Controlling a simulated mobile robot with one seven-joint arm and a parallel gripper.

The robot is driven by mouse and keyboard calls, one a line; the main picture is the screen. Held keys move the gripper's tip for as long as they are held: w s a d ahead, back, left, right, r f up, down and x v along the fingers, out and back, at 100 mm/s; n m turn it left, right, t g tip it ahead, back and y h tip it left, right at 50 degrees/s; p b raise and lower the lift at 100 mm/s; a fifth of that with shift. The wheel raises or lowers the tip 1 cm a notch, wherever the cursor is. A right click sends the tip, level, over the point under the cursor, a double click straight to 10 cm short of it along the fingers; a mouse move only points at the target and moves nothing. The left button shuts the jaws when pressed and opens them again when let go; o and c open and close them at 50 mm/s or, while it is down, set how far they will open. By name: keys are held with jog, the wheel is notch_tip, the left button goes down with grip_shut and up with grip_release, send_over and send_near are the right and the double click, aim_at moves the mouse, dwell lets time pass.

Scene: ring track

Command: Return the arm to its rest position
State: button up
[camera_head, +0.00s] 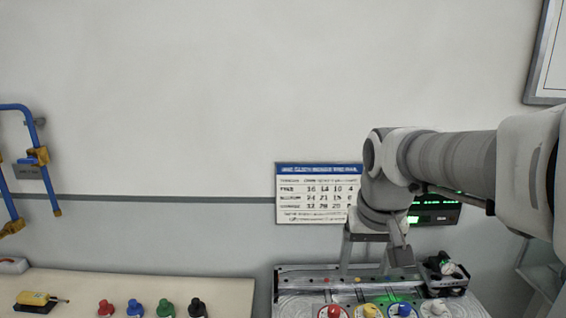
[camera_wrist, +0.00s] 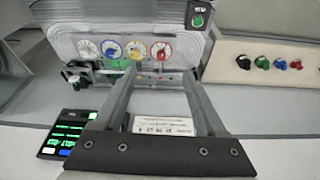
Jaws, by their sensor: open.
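My grey arm (camera_head: 455,160) reaches in from the right edge of the head view, in front of the wall. My gripper (camera_head: 374,265) hangs from its end, pointing down over the back of a panel. In the wrist view my gripper (camera_wrist: 158,78) shows two parallel fingers spread wide with nothing between them. The fingertips overlap the panel's rear edge in the picture; I cannot tell whether they touch it.
The panel (camera_head: 290,305) carries red, yellow, blue and white round dials. A bench (camera_head: 235,290) at left holds several coloured knobs and a yellow tool (camera_head: 38,299). A wall chart (camera_head: 318,185) and green-lit display (camera_head: 436,212) are behind my arm. Blue tubing (camera_head: 40,150) hangs left.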

jog(key=s+f+t, duration=0.1)
jog(key=s+t, duration=0.1)
jog(key=s, duration=1.2)
jog(key=shift+f+n, duration=0.3)
jog(key=shift+f, duration=0.1)
dwell(1.5)
